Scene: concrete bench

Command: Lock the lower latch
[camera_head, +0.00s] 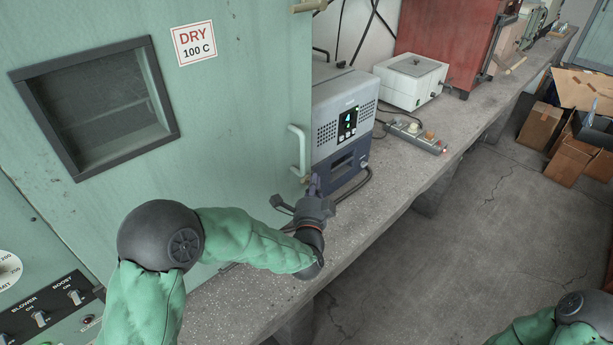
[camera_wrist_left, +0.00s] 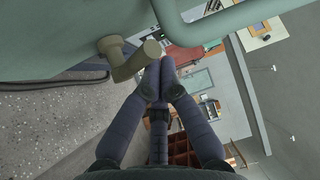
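The lower latch (camera_wrist_left: 135,62) is a drab metal lever on a round pivot, on the pale green oven door (camera_head: 235,110). It shows beside the fingertips in the left wrist view; in the head view it is mostly hidden behind my gripper. My left gripper (camera_head: 315,186) is below the door handle (camera_head: 298,150), near the door's right edge. Its two fingers (camera_wrist_left: 165,66) come together at the tips with nothing seen between them. I cannot tell whether they touch the latch. The upper latch (camera_head: 309,6) shows at the top edge. My right gripper is out of view.
A grey-blue instrument box (camera_head: 344,125) stands close behind my left gripper on the concrete bench (camera_head: 385,190). A white box (camera_head: 410,80) and a power strip (camera_head: 414,135) stand farther back. Cables lie near the gripper. The floor to the right is open, with cardboard boxes (camera_head: 570,155) beyond.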

